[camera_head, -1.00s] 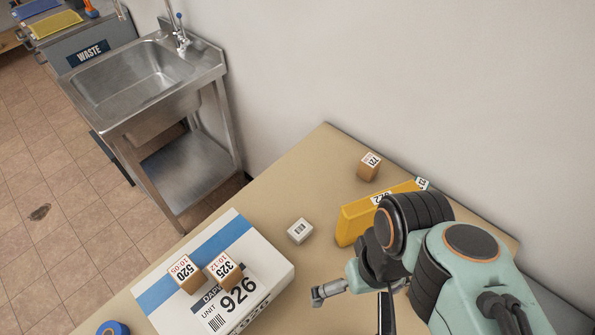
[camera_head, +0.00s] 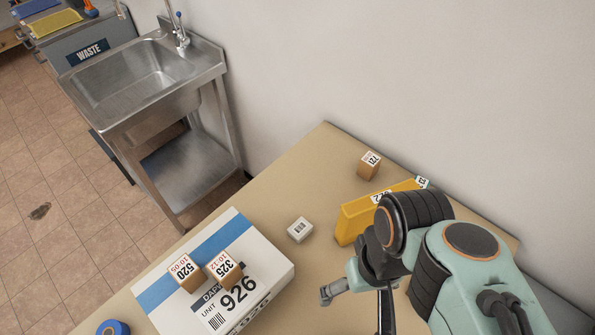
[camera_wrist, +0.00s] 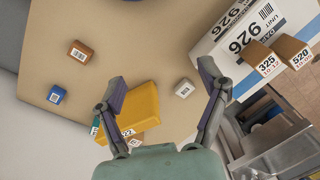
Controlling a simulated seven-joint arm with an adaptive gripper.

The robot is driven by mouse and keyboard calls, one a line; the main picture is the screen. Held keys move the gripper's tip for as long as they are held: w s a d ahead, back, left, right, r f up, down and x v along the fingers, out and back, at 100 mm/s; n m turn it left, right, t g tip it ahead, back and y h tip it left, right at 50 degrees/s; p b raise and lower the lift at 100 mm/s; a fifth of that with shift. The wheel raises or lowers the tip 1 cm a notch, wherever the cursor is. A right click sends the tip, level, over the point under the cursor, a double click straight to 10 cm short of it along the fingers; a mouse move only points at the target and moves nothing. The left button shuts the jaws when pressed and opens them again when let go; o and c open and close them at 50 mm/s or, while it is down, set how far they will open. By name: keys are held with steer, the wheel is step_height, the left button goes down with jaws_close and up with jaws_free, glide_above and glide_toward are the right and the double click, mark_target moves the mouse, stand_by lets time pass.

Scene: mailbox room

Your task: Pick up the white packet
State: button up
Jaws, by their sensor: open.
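The white packet (camera_head: 300,229) is a small pale box with a barcode label on top. It lies on the tan table between the big white parcel and the yellow package. In the wrist view the white packet (camera_wrist: 184,88) shows between my fingers, nearer the right one, with nothing touching it that I can see. My gripper (camera_wrist: 163,84) is open and empty. In the head view one finger shows below and right of the packet, apart from it; the rest is partly hidden by my arm.
A yellow package (camera_head: 362,215) stands close right of the packet. A large white parcel (camera_head: 190,305) with two small brown boxes on top lies to the left. A brown box (camera_head: 368,166) sits farther back. A blue box (camera_wrist: 56,95) shows in the wrist view. The table behind the packet is clear.

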steer(key=m, duration=1.1)
glide_above(300, 228)
steer(key=shift+h, duration=0.4)
step_height(300, 228, down, 19)
steer(key=shift+r, duration=0.2)
step_height(300, 228, down, 5)
steer(key=shift+r, duration=0.1)
steer(key=shift+f, duration=0.6)
steer(key=c, duration=1.2)
